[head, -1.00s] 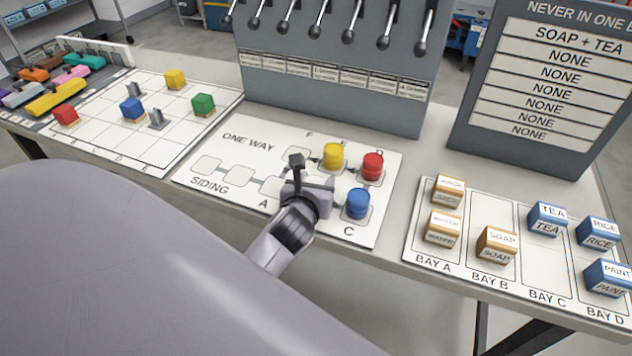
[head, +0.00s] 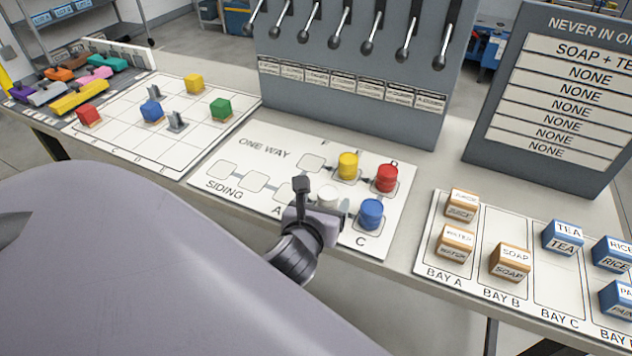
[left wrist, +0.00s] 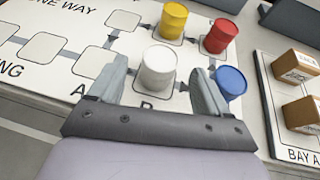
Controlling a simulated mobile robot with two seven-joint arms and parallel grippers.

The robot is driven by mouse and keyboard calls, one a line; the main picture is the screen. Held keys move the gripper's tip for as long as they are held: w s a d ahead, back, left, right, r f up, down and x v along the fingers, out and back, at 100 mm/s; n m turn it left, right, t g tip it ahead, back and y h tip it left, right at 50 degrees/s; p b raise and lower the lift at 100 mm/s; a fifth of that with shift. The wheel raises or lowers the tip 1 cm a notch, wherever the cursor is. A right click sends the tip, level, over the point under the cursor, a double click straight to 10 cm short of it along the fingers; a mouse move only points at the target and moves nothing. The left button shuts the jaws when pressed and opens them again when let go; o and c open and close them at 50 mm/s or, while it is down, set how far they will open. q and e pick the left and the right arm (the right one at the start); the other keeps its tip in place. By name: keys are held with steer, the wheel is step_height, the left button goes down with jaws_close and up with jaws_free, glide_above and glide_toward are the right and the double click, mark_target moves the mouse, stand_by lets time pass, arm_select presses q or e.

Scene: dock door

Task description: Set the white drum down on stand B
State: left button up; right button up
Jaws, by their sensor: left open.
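The white drum (left wrist: 158,68) stands upright on the stand marked B, seen in the left wrist view between the two fingers of my left gripper (left wrist: 162,88). The fingers are open, with a gap on each side of the drum. In the head view the white drum (head: 328,197) shows partly behind my left gripper (head: 325,210), which hides its lower part. The blue drum (head: 371,214) stands on stand C, close to the right finger. The yellow drum (head: 347,165) and red drum (head: 386,178) stand on stands behind. My right gripper is not in view.
Empty siding stands (head: 253,182) lie to the left. A board with coloured blocks (head: 140,125) is further left. A bay board with labelled boxes (head: 480,290) is on the right. A grey lever panel (head: 350,100) rises behind.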

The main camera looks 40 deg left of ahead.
arm_select(q)
steer(key=v, duration=0.5)
steer(key=s+d+f+n+g+h, duration=0.1)
steer(key=s+d+f+n+h, duration=0.2)
steer(key=f+n, duration=0.5)
steer(key=s+d+f+n+g+h, duration=0.1)
steer(key=s+d+f+n+h, duration=0.2)
steer(key=n, duration=1.8)
steer(key=s+f+h, duration=0.1)
steer(key=s+f, duration=0.2)
steer(key=f, duration=0.2)
steer(key=shift+d, duration=0.35)
